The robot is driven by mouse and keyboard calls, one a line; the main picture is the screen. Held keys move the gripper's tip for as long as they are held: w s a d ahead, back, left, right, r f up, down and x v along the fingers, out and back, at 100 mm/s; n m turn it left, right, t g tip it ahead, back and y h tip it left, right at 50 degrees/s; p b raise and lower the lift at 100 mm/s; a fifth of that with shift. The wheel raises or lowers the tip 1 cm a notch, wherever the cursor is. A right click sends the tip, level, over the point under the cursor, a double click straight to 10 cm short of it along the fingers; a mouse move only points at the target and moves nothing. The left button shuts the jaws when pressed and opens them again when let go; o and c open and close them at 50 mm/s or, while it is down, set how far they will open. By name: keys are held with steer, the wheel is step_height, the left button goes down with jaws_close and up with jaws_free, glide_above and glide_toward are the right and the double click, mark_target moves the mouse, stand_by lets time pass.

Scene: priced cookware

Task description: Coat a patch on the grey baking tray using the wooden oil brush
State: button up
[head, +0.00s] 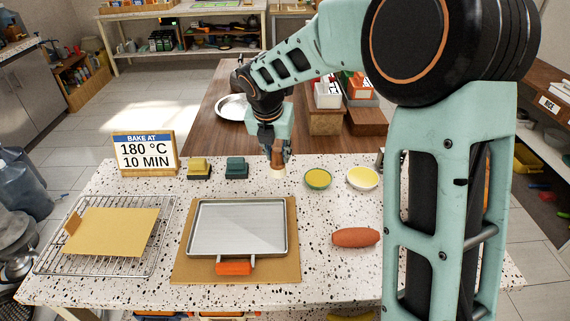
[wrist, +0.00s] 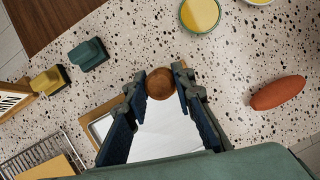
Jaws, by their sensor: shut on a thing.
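The grey baking tray (head: 238,228) lies flat on a wooden board at the table's front middle, with an orange grip (head: 234,268) at its near edge. In the wrist view, part of the tray (wrist: 165,135) shows between my fingers. My gripper (head: 278,146) is shut on the wooden oil brush (head: 277,158), held upright behind the tray with its pale bristles down. I cannot tell whether the bristles touch the table. In the wrist view, the round brown top of the brush (wrist: 158,84) shows between the fingertips (wrist: 164,88); its bristles are hidden there.
A green bowl (head: 318,179) with yellow contents and a pale yellow bowl (head: 362,178) stand right of the brush. An orange-red oblong thing (head: 356,237) lies right of the tray. A wire rack (head: 52,258) with a tan sheet is left. Two small blocks (head: 199,168) (head: 236,167) and a sign (head: 146,152) stand behind.

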steer(key=w+d+f, duration=0.4)
steer(key=w+d, duration=0.5)
steer(key=d, duration=0.4)
steer(key=f+b, duration=0.4)
steer(key=f, duration=0.2)
steer(key=shift+w+b, duration=0.2)
steer(key=shift+b, duration=0.15)
steer(key=shift+s+f, duration=0.1)
steer(key=shift+f, duration=0.5)
stand_by(1.7)
steer(key=shift+r, duration=0.1)
step_height(320, 180, up, 7)
steer(key=p, duration=0.7)
stand_by(0.7)
